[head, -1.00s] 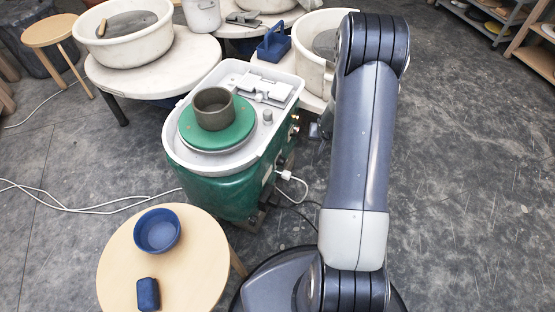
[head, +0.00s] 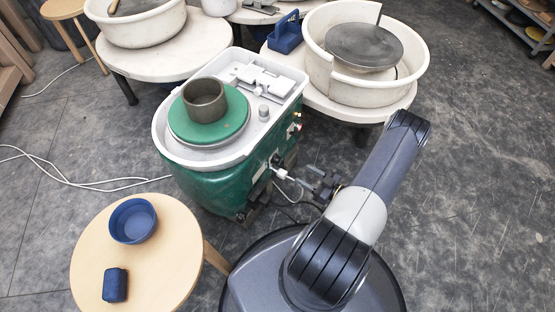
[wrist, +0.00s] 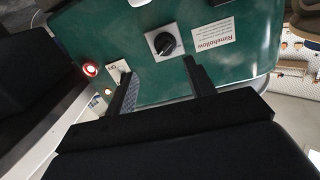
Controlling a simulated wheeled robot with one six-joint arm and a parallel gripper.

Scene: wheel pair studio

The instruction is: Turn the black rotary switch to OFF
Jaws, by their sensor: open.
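The black rotary switch (wrist: 165,43) sits on a pale square plate on the green side panel of the pottery wheel (head: 215,185). In the wrist view it lies just beyond my open fingers, roughly between their lines. My gripper (wrist: 160,80) is open and empty, its two dark fingers pointing at the panel and apart from the switch as far as I can tell. In the head view my gripper (head: 318,185) is beside the right side of the wheel. The switch cannot be made out there. Its marks are too small to read.
A lit red lamp (wrist: 91,69) and a small toggle plate (wrist: 118,71) are left of the switch; a white label (wrist: 213,38) is right. A white plug (head: 281,173) with a cord sticks out near my gripper. A clay pot (head: 204,100) stands on the wheel. A wooden stool (head: 170,240) is front left.

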